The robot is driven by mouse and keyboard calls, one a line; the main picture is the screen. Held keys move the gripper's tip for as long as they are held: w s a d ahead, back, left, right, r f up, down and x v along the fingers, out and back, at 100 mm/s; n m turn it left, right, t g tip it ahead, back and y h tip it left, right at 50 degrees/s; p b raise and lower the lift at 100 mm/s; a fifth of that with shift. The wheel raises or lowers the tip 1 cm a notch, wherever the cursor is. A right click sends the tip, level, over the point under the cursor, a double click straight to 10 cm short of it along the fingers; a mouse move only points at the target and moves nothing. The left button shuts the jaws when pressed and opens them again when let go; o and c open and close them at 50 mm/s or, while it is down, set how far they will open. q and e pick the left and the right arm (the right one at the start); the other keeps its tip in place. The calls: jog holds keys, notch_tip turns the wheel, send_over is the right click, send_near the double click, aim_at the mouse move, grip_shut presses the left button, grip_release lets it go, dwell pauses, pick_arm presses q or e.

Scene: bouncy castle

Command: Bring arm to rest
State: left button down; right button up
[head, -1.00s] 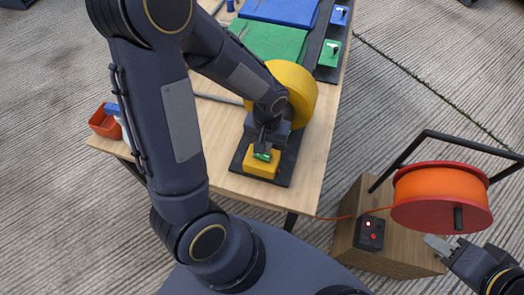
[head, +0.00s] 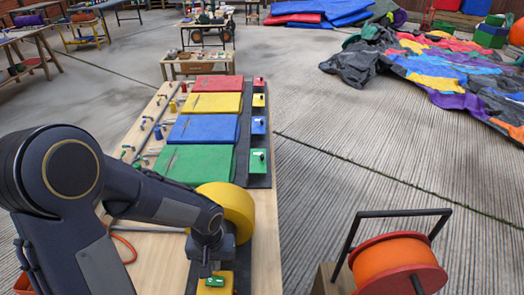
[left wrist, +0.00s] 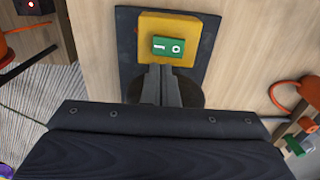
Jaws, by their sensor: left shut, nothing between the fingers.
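My left gripper (head: 207,268) is over the near end of the wooden table, in front of a yellow round drum (head: 236,208). In the left wrist view its two fingers (left wrist: 161,72) are together and empty. Their tips are at the lower edge of a yellow switch box (left wrist: 190,25) with a green rocker (left wrist: 168,46) marked 1 and 0. I cannot tell whether they touch it. The box sits on a dark plate and shows only partly at the bottom of the head view. My right gripper is out of view.
Red, yellow, blue and green (head: 195,163) panels lie along the table, with small coloured switch boxes (head: 258,161) on a dark strip beside them. An orange cable reel (head: 395,265) on a wooden box stands at right. The floor (head: 330,150) between is clear.

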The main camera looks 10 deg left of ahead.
pick_arm(q)
jog(key=s+r+t+h, duration=0.2)
jog(key=s+r, duration=0.4)
jog(key=r, duration=0.3)
jog(key=s+d+r+m+t+h+p, duration=0.1)
jog(key=s+r+t, duration=0.2)
jog(key=r, duration=0.6)
jog(key=s, duration=0.2)
jog(key=shift+s+t+h, duration=0.3)
jog(key=shift+s+h, duration=0.1)
